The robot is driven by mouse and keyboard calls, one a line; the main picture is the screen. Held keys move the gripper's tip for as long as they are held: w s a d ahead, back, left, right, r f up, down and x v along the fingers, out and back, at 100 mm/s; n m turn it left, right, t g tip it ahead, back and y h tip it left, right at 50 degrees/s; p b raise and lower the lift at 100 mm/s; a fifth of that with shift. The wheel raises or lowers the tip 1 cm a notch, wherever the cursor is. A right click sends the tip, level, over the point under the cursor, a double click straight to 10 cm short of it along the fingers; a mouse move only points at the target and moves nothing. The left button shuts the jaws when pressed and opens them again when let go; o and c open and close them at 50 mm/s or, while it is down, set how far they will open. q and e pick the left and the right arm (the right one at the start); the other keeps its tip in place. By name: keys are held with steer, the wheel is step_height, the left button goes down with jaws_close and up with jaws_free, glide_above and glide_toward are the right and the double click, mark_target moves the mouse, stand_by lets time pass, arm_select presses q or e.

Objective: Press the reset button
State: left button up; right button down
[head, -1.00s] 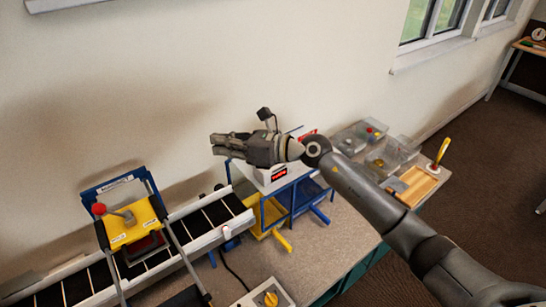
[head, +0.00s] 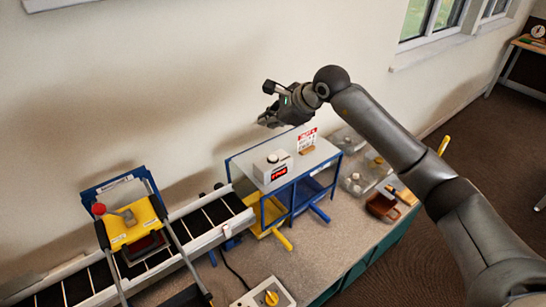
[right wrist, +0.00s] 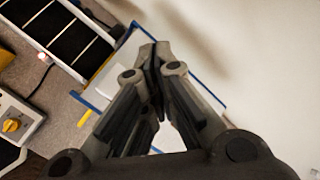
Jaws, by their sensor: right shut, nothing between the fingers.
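A small white box (head: 265,175) with a red lit display (head: 279,172) stands on the grey top of a blue-framed stand. A round dark-topped button (head: 272,158) sits on the box; I cannot read a label on it. My right gripper (head: 264,120) is above and behind the box in the picture, apart from it, with fingers pointing left and down. In the right wrist view its fingertips (right wrist: 154,52) are together and empty, over the stand's blue-edged top (right wrist: 97,99). The fingers hide the box there. My left gripper is not in view.
A red and white sign (head: 307,140) stands beside the box. Yellow and blue bins sit under the stand. A conveyor (head: 75,285) with a yellow gantry unit (head: 130,232) is at left. A yellow-knobbed control box (head: 270,293) is in front. Clear containers stand at right.

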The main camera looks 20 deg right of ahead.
steer(key=b, duration=0.4)
glide_above(271, 159)
step_height(271, 159, down, 8)
steer(key=shift+r, duration=0.1)
steer(key=shift+w+f+b, duration=0.1)
steer(key=shift+f+b, duration=0.4)
steer(key=shift+b, duration=0.15)
stand_by(0.7)
steer(key=shift+f+b, duration=0.4)
steer(key=shift+b, duration=0.1)
steer(key=shift+f+b, duration=0.5)
stand_by(0.5)
steer(key=shift+r, duration=0.15)
steer(key=shift+r+p, duration=0.35)
steer(key=shift+r, duration=0.4)
